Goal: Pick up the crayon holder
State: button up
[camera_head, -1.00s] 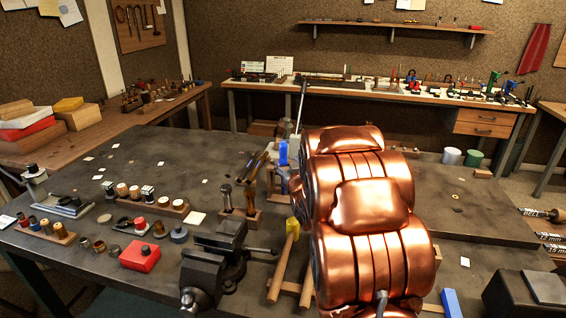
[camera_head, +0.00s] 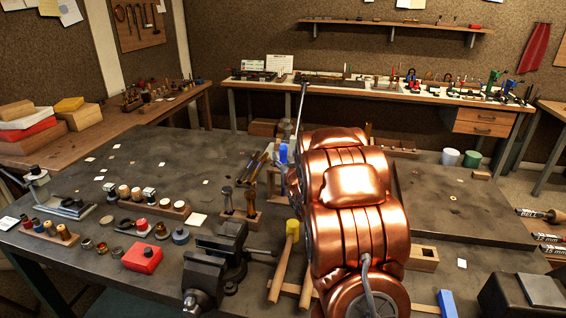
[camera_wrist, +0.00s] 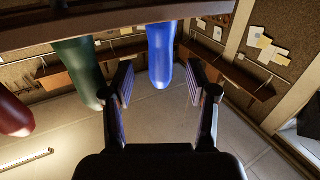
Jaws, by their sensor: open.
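The wrist view appears upside down. Along its top runs a dark wooden bar (camera_wrist: 100,22), which looks like the body of the crayon holder. A blue rod (camera_wrist: 160,60), a green rod (camera_wrist: 80,70) and a dark red rod (camera_wrist: 12,112), all round-ended, project from it and look like crayons. My gripper (camera_wrist: 161,74) is open, its fingers on either side of the blue rod's end with visible gaps. In the head view a blue upright piece (camera_head: 283,154) shows beside my copper-coloured arm, which hides my gripper and most of that area.
A black vise (camera_head: 218,262) and a yellow-headed mallet (camera_head: 288,255) stand left of my arm. A rack of small tools (camera_head: 240,215) is close by on the grey bench (camera_head: 140,150). A wooden block (camera_head: 423,258) lies right of my arm.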

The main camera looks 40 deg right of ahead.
aim_at(284, 154)
jog(key=shift+p+x, duration=0.65)
jog(key=shift+x, duration=1)
grip_shut()
